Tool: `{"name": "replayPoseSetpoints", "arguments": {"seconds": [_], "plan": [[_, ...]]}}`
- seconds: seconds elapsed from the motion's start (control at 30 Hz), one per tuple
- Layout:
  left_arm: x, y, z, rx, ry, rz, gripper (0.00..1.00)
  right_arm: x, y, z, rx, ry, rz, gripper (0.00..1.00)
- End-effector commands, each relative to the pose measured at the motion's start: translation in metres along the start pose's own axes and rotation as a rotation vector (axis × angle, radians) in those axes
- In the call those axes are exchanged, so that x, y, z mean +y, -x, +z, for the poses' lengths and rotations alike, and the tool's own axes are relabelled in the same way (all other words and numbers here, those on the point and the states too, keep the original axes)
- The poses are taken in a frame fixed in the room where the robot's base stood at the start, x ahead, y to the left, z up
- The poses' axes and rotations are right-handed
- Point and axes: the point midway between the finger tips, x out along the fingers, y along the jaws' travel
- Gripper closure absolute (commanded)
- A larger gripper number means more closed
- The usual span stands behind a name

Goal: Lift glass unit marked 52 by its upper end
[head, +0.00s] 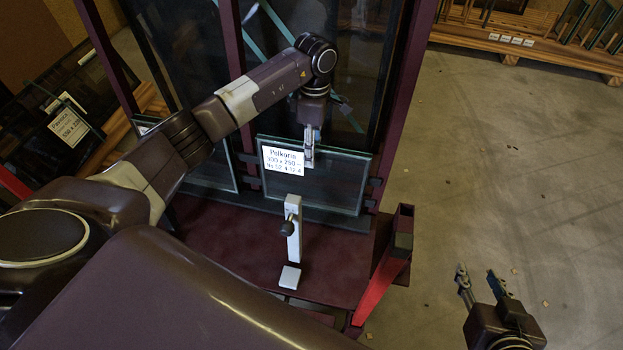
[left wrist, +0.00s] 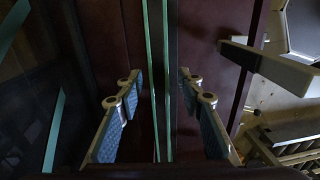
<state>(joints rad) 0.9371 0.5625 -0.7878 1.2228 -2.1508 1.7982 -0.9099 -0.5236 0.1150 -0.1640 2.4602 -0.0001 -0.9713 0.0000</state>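The glass unit marked 52 (head: 315,188) stands upright on the dark red frame (head: 260,262), with a white label at its upper left. My left gripper (head: 309,158) points down at its upper edge, right of the label. In the left wrist view, the unit's greenish edge (left wrist: 167,85) runs between the two blue-padded fingers (left wrist: 158,90). The fingers are open, with gaps on both sides of the glass. My right gripper (head: 482,282) is open and empty at the lower right, over the floor.
A pale upright stop with a dark knob (head: 292,232) stands in front of the unit. Another glass pane (head: 212,168) stands to its left. Dark red posts (head: 405,95) flank the frame. A wooden rack (head: 520,52) stands at the back right.

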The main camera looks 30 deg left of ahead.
Motion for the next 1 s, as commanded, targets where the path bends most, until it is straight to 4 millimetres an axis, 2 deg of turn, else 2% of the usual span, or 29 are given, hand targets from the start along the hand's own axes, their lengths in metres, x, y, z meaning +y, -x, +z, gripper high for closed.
{"name": "replayPoseSetpoints", "arguments": {"seconds": [0.07, 0.37, 1.0], "plan": [[0.0, 0.0002, 0.0001, 0.0, 0.0, 0.0, 0.67, 0.0, 0.0, 0.0001, -0.001, 0.0, 0.0, 0.64], [0.0001, 0.0004, -0.0001, 0.0, 0.0, 0.0, 1.0, 0.0002, 0.0, 0.0005, -0.002, 0.0, 0.001, 0.64], [0.0018, 0.0049, 0.0006, -0.003, 0.0, 0.007, 1.0, 0.0004, 0.0004, 0.0002, -0.003, 0.0, 0.001, 0.64]]}}
